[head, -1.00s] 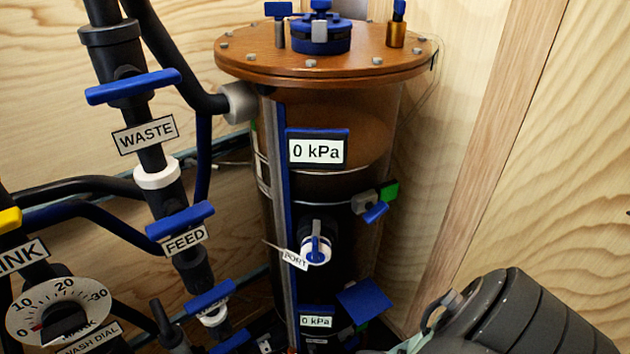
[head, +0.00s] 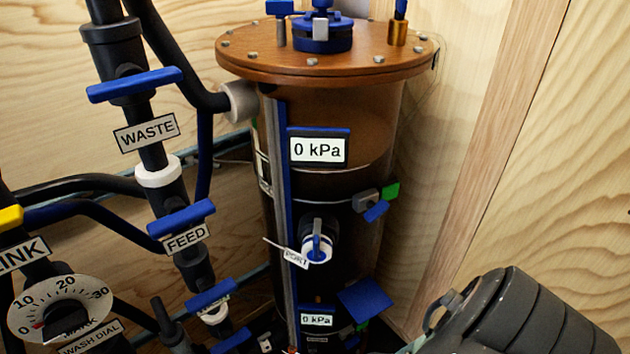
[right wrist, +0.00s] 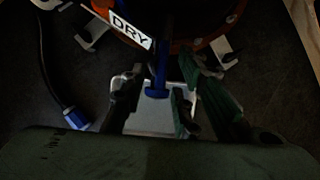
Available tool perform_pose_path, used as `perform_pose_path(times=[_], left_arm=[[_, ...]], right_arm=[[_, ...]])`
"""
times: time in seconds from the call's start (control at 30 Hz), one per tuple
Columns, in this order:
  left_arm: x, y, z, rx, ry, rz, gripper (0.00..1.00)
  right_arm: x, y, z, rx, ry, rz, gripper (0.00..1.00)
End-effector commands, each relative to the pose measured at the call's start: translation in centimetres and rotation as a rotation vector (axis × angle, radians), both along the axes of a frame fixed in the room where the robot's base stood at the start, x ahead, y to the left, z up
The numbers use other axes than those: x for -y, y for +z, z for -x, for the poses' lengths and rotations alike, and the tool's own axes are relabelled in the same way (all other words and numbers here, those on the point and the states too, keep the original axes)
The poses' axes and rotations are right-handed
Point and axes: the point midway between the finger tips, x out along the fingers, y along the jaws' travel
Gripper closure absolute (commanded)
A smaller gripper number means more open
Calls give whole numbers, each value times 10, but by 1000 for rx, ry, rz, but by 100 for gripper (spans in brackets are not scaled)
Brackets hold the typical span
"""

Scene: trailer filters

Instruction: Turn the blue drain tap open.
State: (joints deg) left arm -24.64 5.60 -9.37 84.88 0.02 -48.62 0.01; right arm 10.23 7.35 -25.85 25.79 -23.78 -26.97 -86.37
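In the right wrist view a blue T-shaped tap handle (right wrist: 157,88) hangs below an orange-brown ring, beside a white tag reading DRY (right wrist: 131,29). I take it for the drain tap, though the picture is dark. My right gripper (right wrist: 153,99) is open, with a finger on each side of the blue handle; I cannot tell whether either touches it. A pale plate lies below the handle. In the head view my right arm comes in at the lower right, and its fingertips are hidden. My left gripper is not in view.
The brown-lidded clear filter tank (head: 330,70) stands in the corner. Pipes with blue valve handles, including the WASTE handle (head: 134,84) and FEED handle (head: 181,218), stand to its left. In the wrist view a blue-ended cable (right wrist: 75,118) lies left of the gripper.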

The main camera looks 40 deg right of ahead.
Motion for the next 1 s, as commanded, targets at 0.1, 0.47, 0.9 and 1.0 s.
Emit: perform_pose_path(times=[0.1,0.47,0.9,1.0], left_arm=[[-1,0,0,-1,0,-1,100],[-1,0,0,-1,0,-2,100],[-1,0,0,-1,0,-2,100],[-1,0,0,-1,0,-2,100]], right_arm=[[-3,5,3,1,-1,-1,72],[-7,29,9,0,2,-2,72],[-21,75,21,-1,2,-1,72],[-25,85,25,-2,3,-1,72]])
